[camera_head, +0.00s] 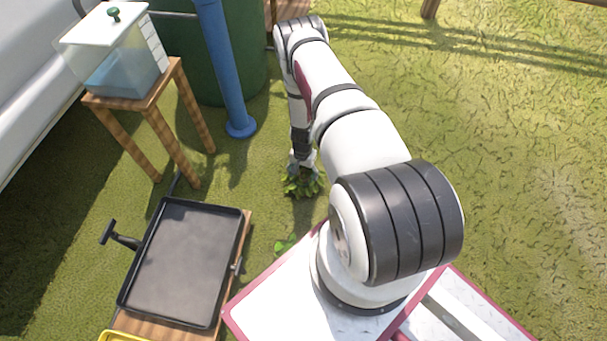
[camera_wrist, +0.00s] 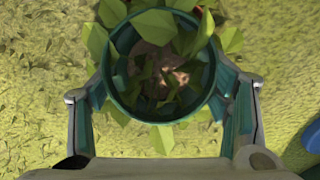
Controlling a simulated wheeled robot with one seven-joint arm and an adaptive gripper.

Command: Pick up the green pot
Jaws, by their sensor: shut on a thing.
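The green pot (camera_wrist: 119,97) is round and open at the top, with soil and broad green leaves in and around it in the wrist view. My gripper (camera_wrist: 161,95) has one finger on each side of the pot and is shut on it. In the head view my gripper (camera_head: 302,165) points down at a leafy plant (camera_head: 302,183) over the grass. The pot itself is hidden there by the leaves and the gripper. I cannot tell whether the pot touches the ground.
A black tray (camera_head: 185,262) lies on a low wooden stand to the left. A wooden stool (camera_head: 150,103) bears a clear water container (camera_head: 120,75). A blue post (camera_head: 226,70) and a dark green barrel (camera_head: 262,50) stand behind. The grass on the right is free.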

